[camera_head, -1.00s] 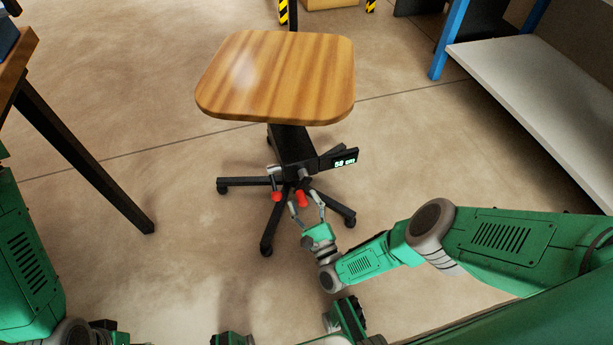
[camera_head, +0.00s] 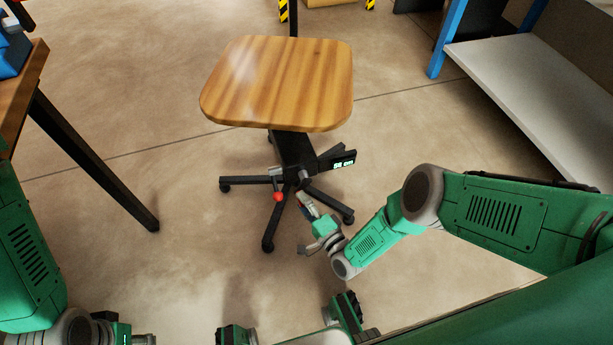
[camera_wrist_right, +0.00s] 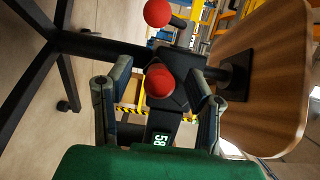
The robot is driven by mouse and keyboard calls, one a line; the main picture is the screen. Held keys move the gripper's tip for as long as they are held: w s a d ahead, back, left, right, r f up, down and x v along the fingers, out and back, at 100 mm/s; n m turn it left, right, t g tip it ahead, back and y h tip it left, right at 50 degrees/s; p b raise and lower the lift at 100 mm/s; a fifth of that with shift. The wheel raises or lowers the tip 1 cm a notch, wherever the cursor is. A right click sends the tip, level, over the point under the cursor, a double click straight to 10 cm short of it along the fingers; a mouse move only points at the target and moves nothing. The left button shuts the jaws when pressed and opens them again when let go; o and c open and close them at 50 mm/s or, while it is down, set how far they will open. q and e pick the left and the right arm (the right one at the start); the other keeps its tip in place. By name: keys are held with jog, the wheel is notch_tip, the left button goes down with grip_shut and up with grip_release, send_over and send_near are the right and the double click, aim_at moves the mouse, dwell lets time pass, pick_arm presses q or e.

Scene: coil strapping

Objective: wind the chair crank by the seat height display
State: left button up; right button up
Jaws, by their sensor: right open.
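The chair has a wooden seat (camera_head: 278,84) and a dark column (camera_head: 293,152) under it. The seat height display (camera_head: 343,163) sticks out right of the column; in the wrist view the display (camera_wrist_right: 160,139) reads 58. One red knob (camera_head: 278,197) hangs below the column on the left. My right gripper (camera_head: 305,203) is open, low and just right of that knob. In the wrist view a red knob (camera_wrist_right: 160,82) lies between my two open fingers, with no clear contact; another red knob is above it. The head view largely hides the knob at my gripper.
The black star base with casters (camera_head: 268,246) spreads around the knobs, close to my right gripper. A wooden table (camera_head: 24,90) with a dark leg stands left. A grey shelf (camera_head: 525,100) with a blue post stands right. Floor in front is clear.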

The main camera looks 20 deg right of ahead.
jog(key=n+p, duration=0.1)
jog(key=n, duration=0.1)
jog(key=n+g, duration=0.1)
jog(key=n, duration=0.1)
jog(key=shift+a+r+n+h+p, duration=0.2)
jog(key=shift+n+h+p, duration=0.1)
jog(key=shift+h+p, duration=0.1)
jog(key=shift+n+g+h+p, duration=0.4)
jog(key=shift+n+h, duration=0.1)
jog(key=shift+n, duration=0.6)
jog(key=shift+f+n+h, duration=0.2)
jog(key=shift+n+h, duration=0.1)
jog(key=shift+n, duration=0.6)
jog(key=shift+d, duration=0.1)
jog(key=shift+d+f, duration=0.1)
jog(key=shift+d, duration=0.05)
grip_shut()
jog(key=m+b, duration=0.1)
jog(key=m+y+b, duration=0.1)
jog(key=shift+a+r+m, duration=0.3)
jog(key=shift+a, duration=0.1)
jog(key=shift+a+r+m, duration=0.2)
jog(key=shift+r+m, duration=0.15)
jog(key=shift+m, duration=0.25)
